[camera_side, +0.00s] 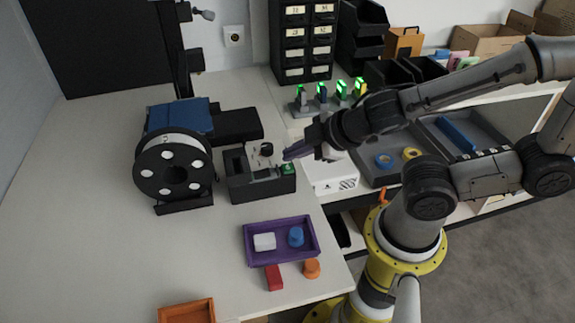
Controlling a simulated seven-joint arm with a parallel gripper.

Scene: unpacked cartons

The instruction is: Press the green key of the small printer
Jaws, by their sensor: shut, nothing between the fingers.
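The small printer (262,188) is a dark grey box with an open top and a pale part inside, standing near the table's right edge. Its green key (288,169) is on the top at the right end. My gripper (287,156) is shut and empty, with its fingertips just above and beside the green key. In this view I cannot tell whether the fingertips touch the key.
A purple tray (307,254) with white and blue pieces lies in front. A red block (273,277), an orange piece (312,268) and an orange tray (205,304) lie nearer. The table's left part is clear.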

